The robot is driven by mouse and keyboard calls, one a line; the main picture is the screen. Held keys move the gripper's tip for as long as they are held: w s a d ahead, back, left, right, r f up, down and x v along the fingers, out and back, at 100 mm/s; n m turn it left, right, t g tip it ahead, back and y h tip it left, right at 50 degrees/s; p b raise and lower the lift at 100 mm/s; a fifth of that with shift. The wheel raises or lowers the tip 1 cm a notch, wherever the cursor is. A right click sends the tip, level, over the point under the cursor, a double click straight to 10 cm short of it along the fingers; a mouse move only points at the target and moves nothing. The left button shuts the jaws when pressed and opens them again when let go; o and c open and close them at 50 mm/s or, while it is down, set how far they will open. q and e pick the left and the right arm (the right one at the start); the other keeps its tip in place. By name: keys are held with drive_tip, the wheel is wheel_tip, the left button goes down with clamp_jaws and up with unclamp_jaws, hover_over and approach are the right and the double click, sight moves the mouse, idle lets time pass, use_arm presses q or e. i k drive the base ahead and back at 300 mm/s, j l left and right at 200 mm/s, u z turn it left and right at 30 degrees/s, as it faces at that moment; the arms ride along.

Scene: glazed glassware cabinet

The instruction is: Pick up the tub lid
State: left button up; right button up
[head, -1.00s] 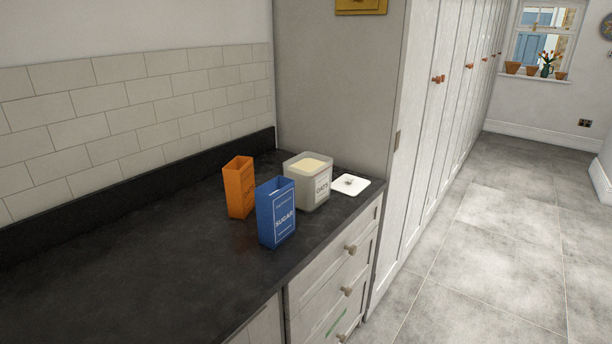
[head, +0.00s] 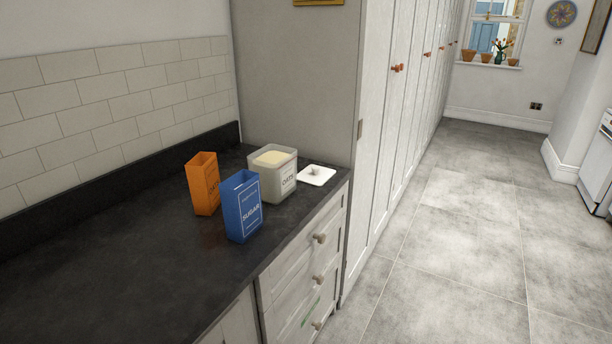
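The tub lid (head: 317,177) is a white, square lid with a small knob on top. It lies flat on the dark counter, just right of the oats tub and close to the counter's front edge. The oats tub (head: 284,184) is pale, square and open, with cream-coloured contents near its rim. Neither of my grippers is in the head view.
A blue sugar box (head: 242,207) and an orange box (head: 203,184) stand open on the counter (head: 120,270), left of the tub. A tall cabinet side rises behind the lid. Drawers with knobs are below; the tiled floor (head: 450,240) at right is clear.

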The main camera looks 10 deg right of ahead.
sight(314, 175)
drive_tip(key=k+u, duration=0.5)
drive_tip(key=i+l+u, duration=0.1)
drive_tip(key=l+u, duration=0.25)
drive_tip(key=i+l+u, duration=0.1)
drive_tip(key=l+u, duration=0.6)
drive_tip(key=l, duration=1.3)
drive_tip(key=u, duration=0.05)
